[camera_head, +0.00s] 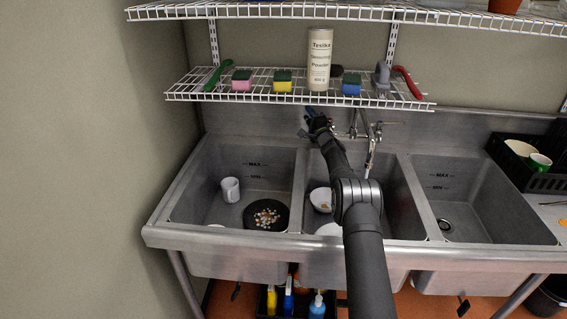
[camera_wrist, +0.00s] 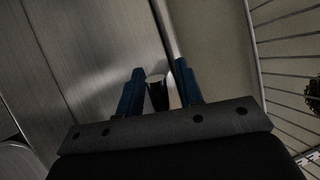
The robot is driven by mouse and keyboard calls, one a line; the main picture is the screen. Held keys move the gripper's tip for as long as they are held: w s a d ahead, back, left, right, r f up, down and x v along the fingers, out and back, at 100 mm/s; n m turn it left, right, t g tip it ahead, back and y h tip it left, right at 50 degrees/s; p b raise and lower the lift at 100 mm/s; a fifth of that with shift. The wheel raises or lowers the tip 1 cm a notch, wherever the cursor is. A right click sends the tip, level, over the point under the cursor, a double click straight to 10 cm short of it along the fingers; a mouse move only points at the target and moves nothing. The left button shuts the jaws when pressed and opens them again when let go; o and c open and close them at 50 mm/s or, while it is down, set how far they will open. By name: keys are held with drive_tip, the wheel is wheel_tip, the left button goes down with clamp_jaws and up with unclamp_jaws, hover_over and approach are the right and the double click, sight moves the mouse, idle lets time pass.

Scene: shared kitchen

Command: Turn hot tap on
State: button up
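The metal tap (camera_head: 372,145) stands at the back wall above the middle sink, with its spout pointing down into the basin. A lever (camera_head: 389,124) shows on its right and a metal part (camera_head: 353,124) on its left; I cannot tell hot from cold. My gripper (camera_head: 316,116) is at the back wall, left of the tap, below the wire shelf. In the wrist view, my gripper (camera_wrist: 160,80) has its two blue fingers apart. A small pale and dark piece shows between them; I cannot tell what it is or whether the fingers touch it.
The lower wire shelf (camera_head: 260,97) is close above my gripper, holding sponges, a powder can (camera_head: 319,60) and brushes. The left basin holds a white mug (camera_head: 230,189) and a dark pan (camera_head: 266,214). A bowl (camera_head: 321,199) lies in the middle basin. The right basin is empty.

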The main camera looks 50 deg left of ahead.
drive_tip(key=s+d+f+t, duration=0.1)
drive_tip(key=s+d+f, duration=0.15)
drive_tip(key=d, duration=0.55)
drive_tip(key=s+d+f, duration=0.1)
drive_tip(key=s+d, duration=0.2)
drive_tip(key=d, duration=0.4)
drive_tip(key=s+d+n+g+h, duration=0.1)
drive_tip(key=s+n+g, duration=0.7)
drive_tip(key=s, duration=1.4)
drive_tip(key=shift+s+d+r+n, duration=0.2)
drive_tip(key=shift+s+d+n, duration=0.15)
drive_tip(key=shift+n, duration=0.65)
drive_tip(key=shift+w, duration=0.1)
drive_tip(key=w+a+m+t, duration=0.1)
drive_tip(key=w+m+t, duration=0.7)
drive_tip(key=w, duration=1.4)
drive_tip(key=m, duration=0.2)
drive_tip(key=shift+a+f+m, duration=0.15)
drive_tip(key=shift+f+m, duration=0.2)
drive_tip(key=shift+m, duration=0.05)
drive_tip(key=shift+s, duration=0.15)
